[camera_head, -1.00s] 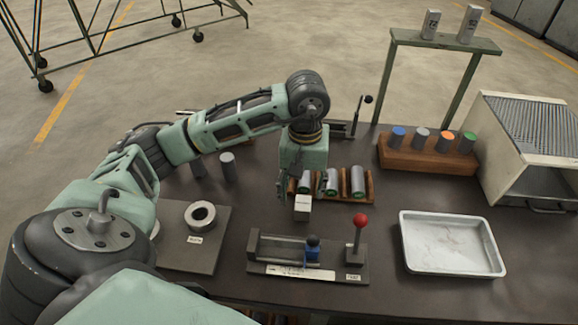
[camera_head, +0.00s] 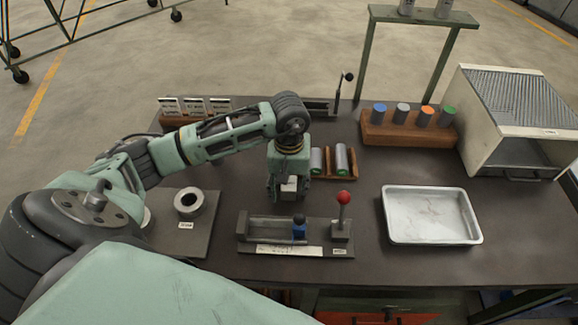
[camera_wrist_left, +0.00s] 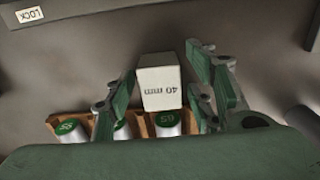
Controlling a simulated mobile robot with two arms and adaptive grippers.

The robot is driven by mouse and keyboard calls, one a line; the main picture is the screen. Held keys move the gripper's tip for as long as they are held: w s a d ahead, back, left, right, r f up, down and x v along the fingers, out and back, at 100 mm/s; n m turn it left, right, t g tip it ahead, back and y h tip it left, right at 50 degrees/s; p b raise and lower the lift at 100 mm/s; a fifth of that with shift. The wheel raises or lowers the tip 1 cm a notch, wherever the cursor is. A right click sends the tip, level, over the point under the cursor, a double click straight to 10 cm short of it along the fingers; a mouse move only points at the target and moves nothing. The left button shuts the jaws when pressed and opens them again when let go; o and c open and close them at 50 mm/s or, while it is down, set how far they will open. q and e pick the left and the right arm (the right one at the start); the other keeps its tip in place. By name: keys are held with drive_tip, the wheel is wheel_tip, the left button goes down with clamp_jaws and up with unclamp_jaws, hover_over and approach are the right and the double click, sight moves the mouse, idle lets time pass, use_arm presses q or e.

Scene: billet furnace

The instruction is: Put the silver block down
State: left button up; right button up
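The silver block (camera_head: 289,185) stands between the fingers of my left gripper (camera_head: 287,190), over the dark bench in front of the tube rack. In the wrist view the block (camera_wrist_left: 160,85) shows a pale face marked "40 mm", upside down. The block's lower end is hidden in the wrist view. My right gripper is in neither view.
Behind the gripper is a wooden rack (camera_head: 355,178) with green-ended tubes. In front stands a fixture with a red-knobbed lever (camera_head: 343,200). A white tray (camera_head: 388,215) is to the right, and a grey ring (camera_head: 188,202) lies to the left.

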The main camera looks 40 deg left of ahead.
sight(289, 183)
use_arm(q)
drive_tip(key=c, duration=0.6)
drive_tip(key=shift+c, duration=0.8)
drive_tip(key=c, duration=0.4)
drive_tip(key=shift+r, duration=0.2)
wheel_tip(289, 183, up, 10)
drive_tip(key=shift+f+b, duration=0.2)
drive_tip(key=shift+b, duration=1)
drive_tip(key=s+d+m, duration=0.2)
drive_tip(key=d, duration=0.1)
drive_tip(key=s+d+r+m, duration=0.1)
drive_tip(key=s+d+m, duration=0.1)
drive_tip(key=s+d, duration=0.1)
drive_tip(key=s+d+r+m, duration=0.1)
drive_tip(key=s+d, duration=0.1)
drive_tip(key=d, duration=0.1)
drive_tip(key=shift+s+r+m, duration=0.1)
drive_tip(key=shift+s+m, duration=0.1)
drive_tip(key=shift+m, duration=0.2)
drive_tip(key=shift+s, duration=0.3)
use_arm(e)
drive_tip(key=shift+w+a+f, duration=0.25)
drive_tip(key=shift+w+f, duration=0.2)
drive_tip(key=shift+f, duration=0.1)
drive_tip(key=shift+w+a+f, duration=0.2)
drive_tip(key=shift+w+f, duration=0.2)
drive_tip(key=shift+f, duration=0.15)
